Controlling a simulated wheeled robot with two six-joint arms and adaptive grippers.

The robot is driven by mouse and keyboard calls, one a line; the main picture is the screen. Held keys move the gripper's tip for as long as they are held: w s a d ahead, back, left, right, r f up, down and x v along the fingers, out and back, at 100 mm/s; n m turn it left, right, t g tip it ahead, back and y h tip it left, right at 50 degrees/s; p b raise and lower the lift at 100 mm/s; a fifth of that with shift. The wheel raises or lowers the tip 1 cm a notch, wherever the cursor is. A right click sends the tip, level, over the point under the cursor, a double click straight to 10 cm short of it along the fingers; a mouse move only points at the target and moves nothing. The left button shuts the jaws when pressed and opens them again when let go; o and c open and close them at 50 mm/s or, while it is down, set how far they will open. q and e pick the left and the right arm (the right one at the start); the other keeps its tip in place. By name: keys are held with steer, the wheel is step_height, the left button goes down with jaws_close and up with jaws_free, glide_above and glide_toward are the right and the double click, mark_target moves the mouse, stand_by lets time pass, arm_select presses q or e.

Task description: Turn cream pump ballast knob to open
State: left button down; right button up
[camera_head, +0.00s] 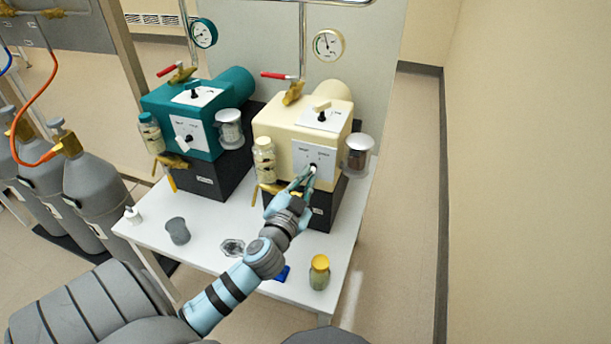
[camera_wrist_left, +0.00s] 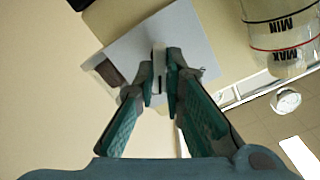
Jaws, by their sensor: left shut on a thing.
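The cream pump (camera_head: 285,135) stands at the right of the table on a dark base. Its front carries a white panel (camera_head: 325,155) with a knob (camera_head: 313,168). My left gripper (camera_head: 307,175) reaches up to this panel with its fingertips at the knob. In the left wrist view the teal fingers (camera_wrist_left: 159,88) are closed on the knob (camera_wrist_left: 158,58), one on each side, in front of the white panel (camera_wrist_left: 192,42). The panel's lettering is too small to read, and the fingers partly hide the knob. My right gripper is not in view.
A teal pump (camera_head: 180,115) stands to the left. A dark-filled jar (camera_head: 357,158) is close to the right of the panel, and a bottle (camera_head: 264,160) to its left. A yellow-lidded jar (camera_head: 319,272) stands at the table's front. Gas cylinders (camera_head: 85,185) are left.

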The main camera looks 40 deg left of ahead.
arm_select(q)
steer(key=c, duration=1.7)
jaws_free()
steer(key=shift+s, duration=0.1)
steer(key=v, duration=1.2)
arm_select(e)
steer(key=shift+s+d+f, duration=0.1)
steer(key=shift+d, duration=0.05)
